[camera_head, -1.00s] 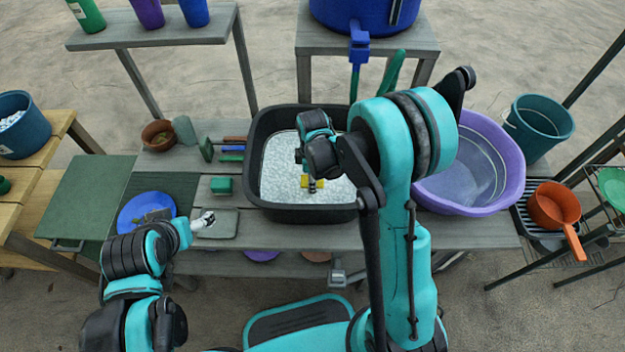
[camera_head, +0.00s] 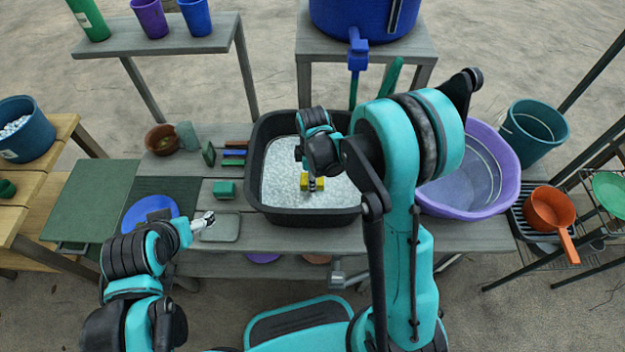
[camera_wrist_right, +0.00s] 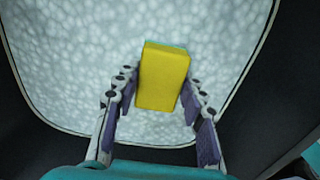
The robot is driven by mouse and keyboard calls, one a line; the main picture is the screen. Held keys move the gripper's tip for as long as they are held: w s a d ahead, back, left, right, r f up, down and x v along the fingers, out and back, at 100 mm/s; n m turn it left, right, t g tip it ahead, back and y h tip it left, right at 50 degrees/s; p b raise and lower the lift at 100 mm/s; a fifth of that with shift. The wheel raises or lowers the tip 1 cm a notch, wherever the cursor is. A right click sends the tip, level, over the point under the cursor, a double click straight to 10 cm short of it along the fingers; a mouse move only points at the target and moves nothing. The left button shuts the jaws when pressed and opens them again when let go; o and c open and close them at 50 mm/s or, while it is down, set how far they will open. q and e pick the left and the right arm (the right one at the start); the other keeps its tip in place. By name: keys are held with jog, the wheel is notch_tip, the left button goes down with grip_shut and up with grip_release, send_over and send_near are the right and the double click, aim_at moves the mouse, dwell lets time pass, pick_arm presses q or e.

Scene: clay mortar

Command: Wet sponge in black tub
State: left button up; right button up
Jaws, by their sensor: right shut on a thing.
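The black tub (camera_head: 275,213) stands in the middle of the bench and holds pale, mottled water (camera_head: 285,165). My right gripper (camera_head: 311,184) reaches down over the tub. In the right wrist view the gripper (camera_wrist_right: 157,108) is shut on the yellow sponge (camera_wrist_right: 163,80), which has a thin green layer along its far end. The sponge (camera_head: 305,181) shows in the head view inside the tub's outline; I cannot tell whether it touches the water. My left gripper (camera_head: 203,221) is over the bench left of the tub, by a grey board; its fingers are too small to read.
A purple basin (camera_head: 507,190) stands right of the tub, close beside my right arm. A green block (camera_head: 224,188) and several small brushes lie left of the tub. A blue barrel with a tap (camera_head: 358,50) stands behind.

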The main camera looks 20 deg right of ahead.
notch_tip(320, 180, up, 13)
jog(key=p, duration=0.8)
jog(key=shift+f, duration=0.1)
dwell(0.5)
